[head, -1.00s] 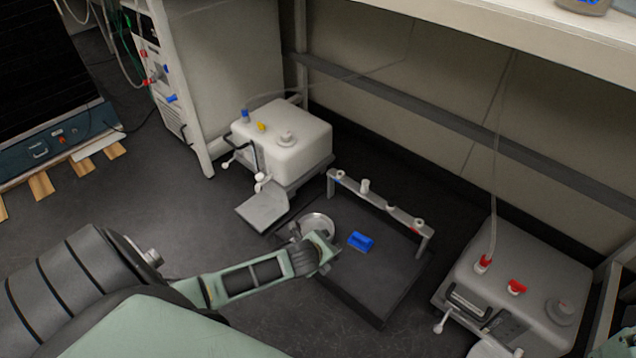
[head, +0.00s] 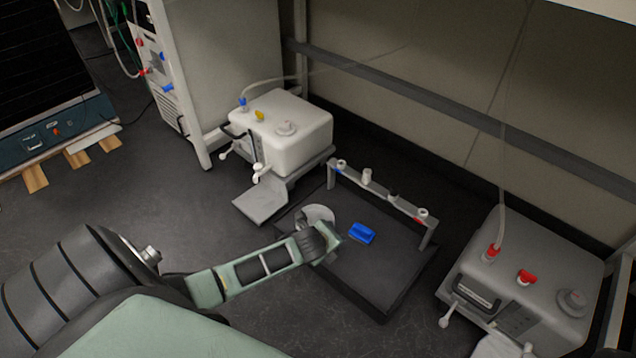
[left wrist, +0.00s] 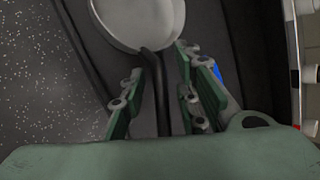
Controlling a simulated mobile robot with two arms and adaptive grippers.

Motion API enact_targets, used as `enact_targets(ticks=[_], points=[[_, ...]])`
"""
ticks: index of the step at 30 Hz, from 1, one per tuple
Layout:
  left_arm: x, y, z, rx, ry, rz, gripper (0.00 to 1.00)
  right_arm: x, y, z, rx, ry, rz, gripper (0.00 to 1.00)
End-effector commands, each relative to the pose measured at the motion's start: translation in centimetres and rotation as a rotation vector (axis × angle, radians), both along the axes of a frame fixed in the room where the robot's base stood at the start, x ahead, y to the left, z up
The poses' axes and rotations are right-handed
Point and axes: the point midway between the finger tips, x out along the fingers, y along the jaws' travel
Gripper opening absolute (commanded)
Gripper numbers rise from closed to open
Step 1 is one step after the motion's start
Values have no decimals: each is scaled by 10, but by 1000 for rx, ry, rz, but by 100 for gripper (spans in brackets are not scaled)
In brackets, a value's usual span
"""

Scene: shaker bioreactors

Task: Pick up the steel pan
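The steel pan (head: 318,213) is a round, light grey dish at the left corner of a low dark platform (head: 375,290). My left gripper (head: 332,240) is low over the platform, right beside the pan, and partly covers it. In the left wrist view the pan (left wrist: 140,18) lies ahead of the fingers, and its dark handle (left wrist: 162,85) runs back between them. The fingers of the left gripper (left wrist: 162,95) are apart, with gaps on both sides of the handle. My right gripper is not in view.
A blue block (head: 362,233) lies on the platform right of the gripper. A grey rack (head: 380,192) with several small caps stands along its back edge. White bioreactor units stand at the back left (head: 290,135) and at the right (head: 530,280).

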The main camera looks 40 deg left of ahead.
Motion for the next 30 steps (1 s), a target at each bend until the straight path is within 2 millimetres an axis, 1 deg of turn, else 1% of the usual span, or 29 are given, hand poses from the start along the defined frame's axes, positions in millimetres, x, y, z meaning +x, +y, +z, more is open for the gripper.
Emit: enact_targets(ticks=[1,6,9,25,30], points=[[0,0,0,0,0,0,22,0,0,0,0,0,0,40],[0,0,0,0,0,0,7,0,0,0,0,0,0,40],[0,0,0,0,0,0,0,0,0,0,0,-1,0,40],[0,0,1,0,0,0,0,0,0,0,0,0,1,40],[0,0,8,0,-1,0,0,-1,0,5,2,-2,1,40]])
